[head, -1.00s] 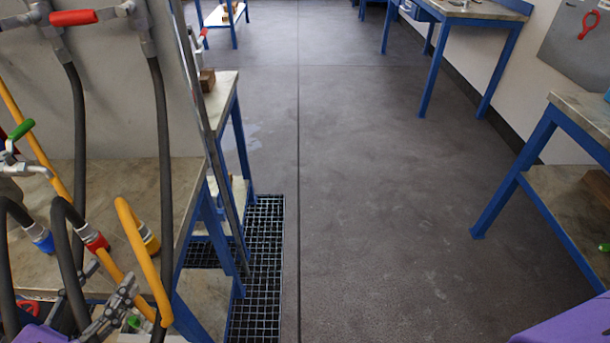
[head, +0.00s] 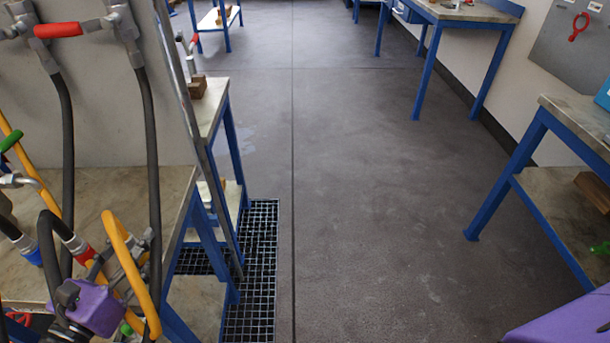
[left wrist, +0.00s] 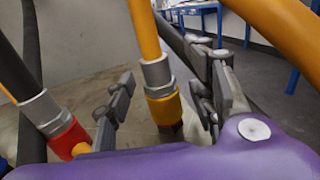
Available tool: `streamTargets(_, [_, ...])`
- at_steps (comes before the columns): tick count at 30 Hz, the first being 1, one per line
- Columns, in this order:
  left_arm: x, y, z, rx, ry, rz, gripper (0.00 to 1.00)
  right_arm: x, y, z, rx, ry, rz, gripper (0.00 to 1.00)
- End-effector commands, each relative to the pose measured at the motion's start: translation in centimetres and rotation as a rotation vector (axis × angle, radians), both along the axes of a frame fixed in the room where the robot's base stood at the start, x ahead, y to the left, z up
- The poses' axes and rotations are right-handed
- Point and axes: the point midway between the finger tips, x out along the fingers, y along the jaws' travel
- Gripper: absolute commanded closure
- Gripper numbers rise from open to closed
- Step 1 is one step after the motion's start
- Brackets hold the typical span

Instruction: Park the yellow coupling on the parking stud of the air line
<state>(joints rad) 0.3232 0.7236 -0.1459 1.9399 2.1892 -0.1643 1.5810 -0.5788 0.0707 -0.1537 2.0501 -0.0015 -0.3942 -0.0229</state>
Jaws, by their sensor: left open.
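The yellow coupling (left wrist: 165,107) hangs at the end of a yellow hose (left wrist: 145,28) with its grey collar above it, roughly upright, in the left wrist view. My left gripper (left wrist: 166,104) is open, with one finger on each side of the coupling and a visible gap to it on both sides. A dark piece shows under the coupling; I cannot tell what it is. In the head view my left gripper (head: 122,252) is beside the yellow hose (head: 133,268), and its fingers mostly hide the coupling. I cannot make out the parking stud.
A red coupling (left wrist: 68,138) on a dark hose is close to the left finger. A blue coupling (head: 33,257) is further left. Dark hoses (head: 153,170) hang from the grey panel (head: 92,110) over the bench. The floor (head: 360,210) to the right is clear.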

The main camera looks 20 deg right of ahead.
Motion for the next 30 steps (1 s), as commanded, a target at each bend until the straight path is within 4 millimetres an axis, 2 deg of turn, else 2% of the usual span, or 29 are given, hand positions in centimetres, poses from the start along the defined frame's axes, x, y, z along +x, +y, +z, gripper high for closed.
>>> streamTargets(6, [0.03, 0.01, -0.07, 0.001, 0.001, 0.001, 0.51, 0.21, 0.0, -0.05, 0.0, -0.003, 0.001, 0.62])
streamTargets(15, [0.01, 0.02, -0.06, 0.001, 0.0, 0.001, 0.9, 0.47, -0.03, 0.2, -0.001, -0.009, 0.001, 0.62])
streamTargets(18, [0.0, 0.02, -0.06, 0.001, 0.0, 0.001, 1.0, 0.6, -0.04, 0.33, -0.001, -0.012, 0.001, 0.62])
streamTargets(26, [0.03, 0.02, 0.08, 0.001, -0.001, 0.001, 1.0, 0.66, -0.05, 0.42, -0.001, -0.014, 0.001, 0.62])
streamTargets(30, [0.05, 0.03, 0.84, 0.003, -0.003, 0.0, 1.0, 0.73, -0.05, 0.65, -0.001, -0.015, 0.001, 0.62])
